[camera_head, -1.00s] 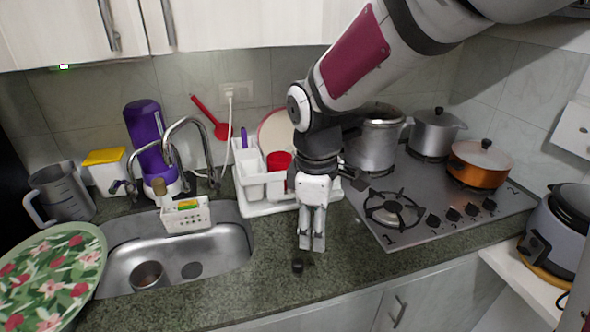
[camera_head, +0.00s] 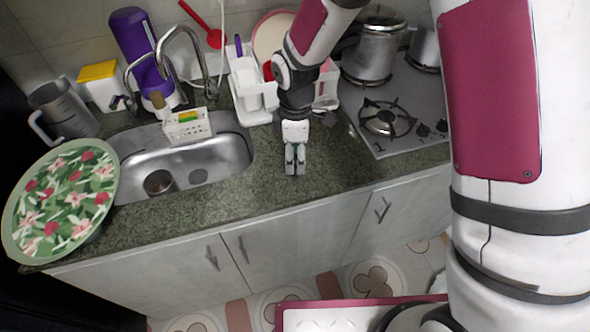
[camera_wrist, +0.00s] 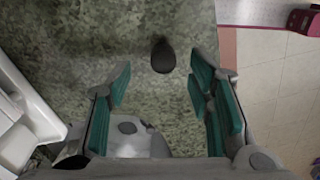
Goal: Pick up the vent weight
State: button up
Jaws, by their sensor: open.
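The vent weight is a small dark rounded piece (camera_wrist: 163,57) on the green speckled counter. In the wrist view it is above the gap between the fingertips, nearly centred left to right. My gripper (camera_wrist: 160,90) is open, with green-padded fingers on either side of an empty gap. In the head view my gripper (camera_head: 295,170) points down over the counter between the sink and the stove. The vent weight cannot be made out there; the gripper seems to hide it.
The counter's front edge lies close to the gripper, with floor beyond. A white dish rack (camera_head: 251,92) stands behind it. The sink (camera_head: 222,160) is to the left and the stove (camera_head: 408,110) to the right. A pressure cooker (camera_head: 372,52) stands on the stove.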

aim_at(295, 167)
jog(key=f, duration=0.1)
jog(key=f+p, duration=0.1)
jog(key=f, duration=0.2)
jog(key=shift+s+a+f, duration=0.1)
jog(key=shift+s+f, duration=0.1)
jog(key=shift+s, duration=0.05)
jog(key=shift+w+f, duration=0.1)
jog(key=shift+f, duration=0.4)
grip_shut()
